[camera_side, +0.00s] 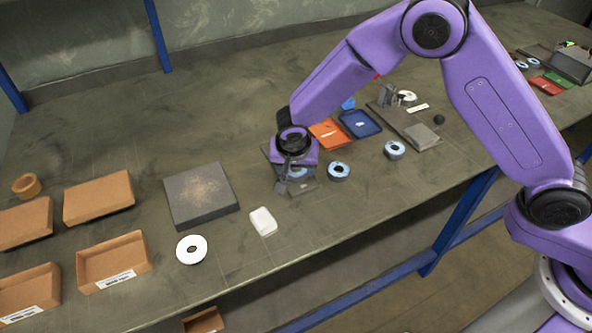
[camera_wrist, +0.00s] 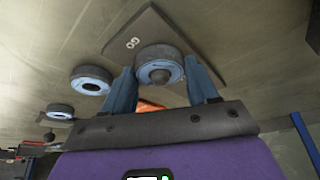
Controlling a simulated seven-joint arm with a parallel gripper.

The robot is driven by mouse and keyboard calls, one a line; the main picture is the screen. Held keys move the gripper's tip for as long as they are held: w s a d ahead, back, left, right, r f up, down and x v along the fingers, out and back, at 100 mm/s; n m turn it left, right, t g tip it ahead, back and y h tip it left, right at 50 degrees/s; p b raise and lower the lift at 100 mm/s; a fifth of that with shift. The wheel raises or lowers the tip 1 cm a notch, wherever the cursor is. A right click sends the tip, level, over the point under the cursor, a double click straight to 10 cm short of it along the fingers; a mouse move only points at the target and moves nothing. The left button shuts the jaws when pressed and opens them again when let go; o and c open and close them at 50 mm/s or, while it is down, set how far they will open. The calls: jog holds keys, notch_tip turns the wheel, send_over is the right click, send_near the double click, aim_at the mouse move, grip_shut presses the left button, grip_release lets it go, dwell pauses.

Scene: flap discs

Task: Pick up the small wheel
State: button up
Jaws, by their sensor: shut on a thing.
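My gripper (camera_side: 290,178) points down at the middle of the bench, its fingers closed around a small grey wheel with a blue face (camera_wrist: 160,66). In the wrist view the fingers (camera_wrist: 162,88) sit on either side of this wheel. A dark grey plate marked with light characters (camera_wrist: 140,30) lies beneath it; I cannot tell whether the wheel touches the plate. In the side view the held wheel is mostly hidden by the gripper. Two similar blue-faced wheels (camera_side: 338,171) and (camera_side: 395,150) lie to the right; they also show in the wrist view (camera_wrist: 90,80) and (camera_wrist: 60,111).
A dark abrasive block (camera_side: 201,196), a white box (camera_side: 263,221) and a white disc (camera_side: 191,250) lie to the left, with cardboard boxes (camera_side: 98,197) beyond. Orange (camera_side: 328,134) and blue (camera_side: 361,124) trays stand behind my gripper.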

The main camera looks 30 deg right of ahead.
jog(key=shift+r, duration=0.1)
jog(key=shift+r, duration=0.55)
notch_tip(320, 180, up, 2)
jog(key=shift+r, duration=0.1)
jog(key=s+d+r, duration=0.7)
jog(key=s+r, duration=0.3)
jog(key=s, duration=0.2)
jog(key=w+a+f, duration=0.2)
jog(key=w, duration=0.5)
jog(key=w+a+f, duration=0.2)
jog(key=w, duration=0.5)
jog(key=w+a+f, duration=0.2)
jog(key=w+a, duration=0.1)
jog(key=w, duration=0.4)
jog(key=shift+f, duration=1.6)
